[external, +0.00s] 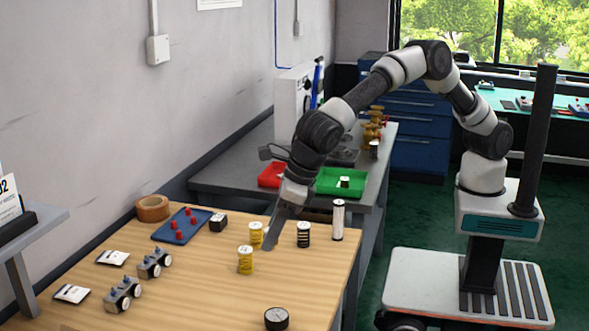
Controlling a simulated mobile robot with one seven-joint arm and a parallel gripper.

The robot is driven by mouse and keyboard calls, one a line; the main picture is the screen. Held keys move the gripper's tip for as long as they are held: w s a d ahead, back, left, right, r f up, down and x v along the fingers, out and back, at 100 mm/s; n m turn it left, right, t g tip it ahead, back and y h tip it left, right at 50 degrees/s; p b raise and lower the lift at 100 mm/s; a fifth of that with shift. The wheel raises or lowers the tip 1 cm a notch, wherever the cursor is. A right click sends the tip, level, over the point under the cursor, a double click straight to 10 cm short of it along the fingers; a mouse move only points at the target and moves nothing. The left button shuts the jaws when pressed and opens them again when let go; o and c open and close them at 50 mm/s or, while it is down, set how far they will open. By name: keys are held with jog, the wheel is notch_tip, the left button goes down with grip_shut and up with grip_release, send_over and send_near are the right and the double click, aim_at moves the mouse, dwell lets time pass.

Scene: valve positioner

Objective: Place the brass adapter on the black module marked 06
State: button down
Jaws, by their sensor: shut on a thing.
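My gripper (271,237) points down, low over the wooden table. It is shut on the brass-yellow ribbed cylinder (255,233), which shows at the left of its fingers and is partly covered by them. A second yellow ribbed cylinder (245,260) stands upright nearer the front. A black ribbed cylinder (303,235) with a pale top stands to the right of my gripper. A small black block (218,222) with a pale top lies at the left. I cannot read a 06 on either black piece, nor tell whether the held cylinder touches the table.
A tall silver cylinder (338,220) stands near the table's right edge. A blue tray (182,225) with red pieces, a tape roll (152,208) and two grey fittings (154,264) are at left. A round black gauge (276,319) lies in front. The front middle is clear.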

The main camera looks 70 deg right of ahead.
jog(key=w+d+r+m+p, duration=0.2)
jog(key=w+d, duration=0.6)
jog(key=w, duration=0.5)
jog(key=m+h+p, duration=0.2)
jog(key=p, duration=0.1)
send_over(218, 217)
jog(key=shift+m, duration=0.3)
notch_tip(218, 217, down, 10)
jog(key=shift+a+r, duration=0.1)
jog(key=shift+r, duration=0.15)
jog(key=shift+f, duration=0.1)
jog(key=shift+f+b, duration=0.15)
jog(key=shift+b, duration=0.15)
jog(key=c, duration=1.5)
grip_release()
jog(key=shift+c, duration=0.2)
